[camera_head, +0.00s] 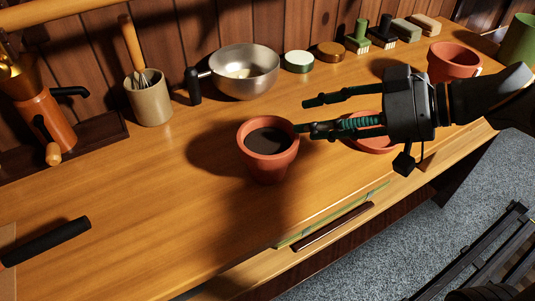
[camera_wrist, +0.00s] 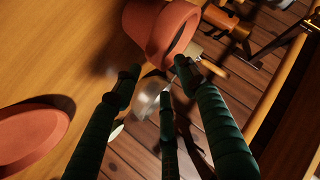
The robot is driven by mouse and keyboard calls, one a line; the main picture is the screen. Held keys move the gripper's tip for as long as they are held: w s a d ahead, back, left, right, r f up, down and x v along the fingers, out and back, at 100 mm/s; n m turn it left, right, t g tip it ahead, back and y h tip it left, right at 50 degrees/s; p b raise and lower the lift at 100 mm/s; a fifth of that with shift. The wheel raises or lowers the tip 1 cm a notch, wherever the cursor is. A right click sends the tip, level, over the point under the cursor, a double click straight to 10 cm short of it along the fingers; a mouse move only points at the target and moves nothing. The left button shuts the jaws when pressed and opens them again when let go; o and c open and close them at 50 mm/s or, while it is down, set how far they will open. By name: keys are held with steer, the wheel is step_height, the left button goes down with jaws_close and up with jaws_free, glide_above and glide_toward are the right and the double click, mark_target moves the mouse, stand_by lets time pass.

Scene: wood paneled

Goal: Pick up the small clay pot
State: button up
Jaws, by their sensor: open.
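A small reddish clay pot (camera_head: 267,165) with dark soil inside stands upright on the wooden counter, near the middle of the head view. In the wrist view the pot (camera_wrist: 150,25) shows at the top centre, tilted by the camera angle, just past the fingertips. My gripper (camera_head: 303,116) reaches in from the right, roughly level, with its dark green fingers spread and empty. Its fingertips are close to the pot's right rim; I cannot tell whether one touches it. A second clay pot (camera_head: 452,65) stands at the back right, partly behind my arm.
A clay saucer (camera_head: 372,146) lies under my gripper, partly hidden; it also shows in the wrist view (camera_wrist: 30,135). A metal pan (camera_head: 245,80), a utensil crock (camera_head: 150,105) and several brushes and blocks line the back. Counter left of the pot is mostly clear.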

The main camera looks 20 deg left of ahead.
mark_target(291, 127)
steer(key=x, duration=0.4)
steer(key=shift+s+a+f, duration=0.15)
steer(key=shift+s, duration=0.1)
steer(key=shift+w+a+f, duration=0.15)
steer(key=shift+a+f, duration=0.1)
steer(key=shift+a, duration=0.15)
steer(key=c, duration=0.4)
jaws_close()
steer(key=shift+r, duration=0.15)
